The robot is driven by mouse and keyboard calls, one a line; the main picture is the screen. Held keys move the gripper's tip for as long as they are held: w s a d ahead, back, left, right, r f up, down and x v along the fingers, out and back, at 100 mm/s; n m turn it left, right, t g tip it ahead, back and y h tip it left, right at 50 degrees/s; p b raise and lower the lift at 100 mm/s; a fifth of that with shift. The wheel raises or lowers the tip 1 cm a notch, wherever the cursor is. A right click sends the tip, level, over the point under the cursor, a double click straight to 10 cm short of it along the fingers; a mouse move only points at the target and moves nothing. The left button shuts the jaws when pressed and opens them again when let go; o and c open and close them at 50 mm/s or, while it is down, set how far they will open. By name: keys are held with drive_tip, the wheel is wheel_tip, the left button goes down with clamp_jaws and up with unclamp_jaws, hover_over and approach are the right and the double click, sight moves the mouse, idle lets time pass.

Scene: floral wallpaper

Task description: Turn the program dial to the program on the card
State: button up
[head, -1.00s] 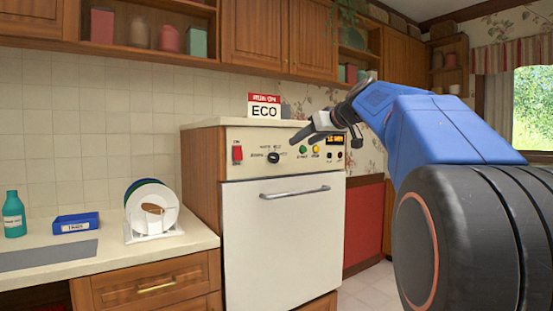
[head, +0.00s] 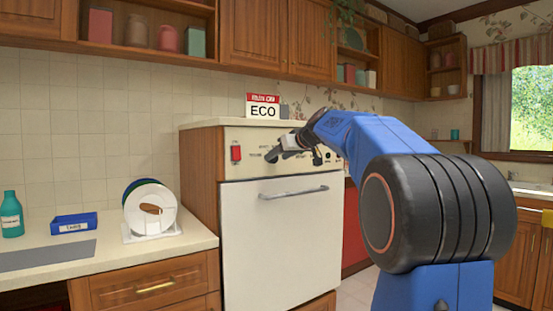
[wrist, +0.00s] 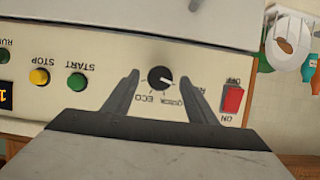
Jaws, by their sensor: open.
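The card (head: 263,107) on top of the white dishwasher reads ECO under a red strip. The black round program dial (wrist: 160,78) is on the cream panel, upside down in the wrist view. Printed labels surround it, including ECO and one that looks like QUICK. A light mark on the dial seems to point right in the wrist view, away from ECO. My gripper (wrist: 160,76) is open, one finger on each side of the dial, with gaps visible; contact is not seen.
The panel also carries a red switch (wrist: 232,99), a green START button (wrist: 77,84) and a yellow STOP button (wrist: 39,77). The dishwasher handle (head: 293,192) sticks out below the panel. A plate rack (head: 151,208) stands on the left counter.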

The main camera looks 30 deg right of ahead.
drive_tip(key=shift+x, duration=0.95)
drive_tip(key=c, duration=1.1)
drive_tip(key=shift+o, duration=0.2)
